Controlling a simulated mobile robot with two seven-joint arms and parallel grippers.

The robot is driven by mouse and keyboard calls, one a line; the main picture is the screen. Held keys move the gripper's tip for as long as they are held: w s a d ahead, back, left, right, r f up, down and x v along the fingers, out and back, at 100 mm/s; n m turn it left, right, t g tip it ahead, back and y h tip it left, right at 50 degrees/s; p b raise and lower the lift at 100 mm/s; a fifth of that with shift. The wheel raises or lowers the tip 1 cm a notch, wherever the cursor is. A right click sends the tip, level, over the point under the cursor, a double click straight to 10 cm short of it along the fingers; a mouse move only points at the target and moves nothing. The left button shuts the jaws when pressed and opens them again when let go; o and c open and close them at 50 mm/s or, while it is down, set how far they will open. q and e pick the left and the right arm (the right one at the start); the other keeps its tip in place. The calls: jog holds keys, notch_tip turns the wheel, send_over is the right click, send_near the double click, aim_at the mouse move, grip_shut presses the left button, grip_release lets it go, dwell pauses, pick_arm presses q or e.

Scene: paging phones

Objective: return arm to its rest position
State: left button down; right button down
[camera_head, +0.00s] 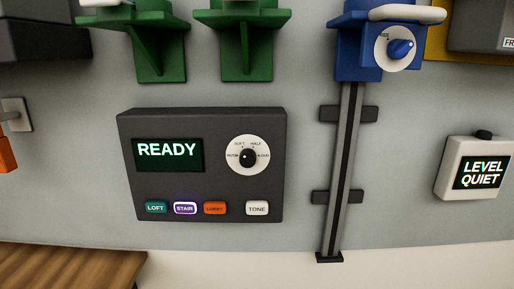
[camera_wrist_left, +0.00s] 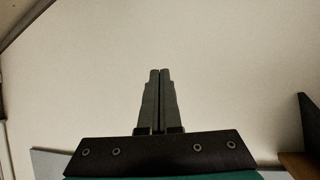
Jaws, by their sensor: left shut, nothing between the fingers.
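My left gripper (camera_wrist_left: 159,72) shows in the left wrist view with its two dark fingers pressed together and nothing between them. It points at a plain pale surface and touches nothing that I can see. Neither gripper nor arm shows in the head view. The dark paging panel (camera_head: 210,165) is on the grey wall in the head view. Its screen (camera_head: 168,152) reads READY. Its round dial (camera_head: 248,156) sits to the right of the screen, and a row of buttons lies below, with the STAIR button (camera_head: 185,208) ringed in purple and white.
Two green brackets (camera_head: 245,40) stick out above the panel. A blue unit with a knob (camera_head: 400,48) tops a vertical rail (camera_head: 340,170). A pale box (camera_head: 475,170) reads LEVEL QUIET. A wooden surface (camera_head: 70,265) is at the lower left.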

pick_arm(q)
jog(key=s+a+f+g+y+b, duration=0.1)
jog(key=s+a+f+g, duration=0.1)
jog(key=s+f, duration=0.4)
jog(key=s+a+f+n+g+y+b, duration=0.1)
jog(key=s+f+g, duration=0.3)
jog(key=s, duration=1)
jog(key=s+a+f+n+g+y+b, duration=0.1)
jog(key=s+a+f+g, duration=0.2)
jog(key=s+f, duration=0.7)
jog(key=shift+a+f+b, duration=0.15)
jog(key=shift+a+b, duration=0.05)
jog(key=shift+b, duration=0.15)
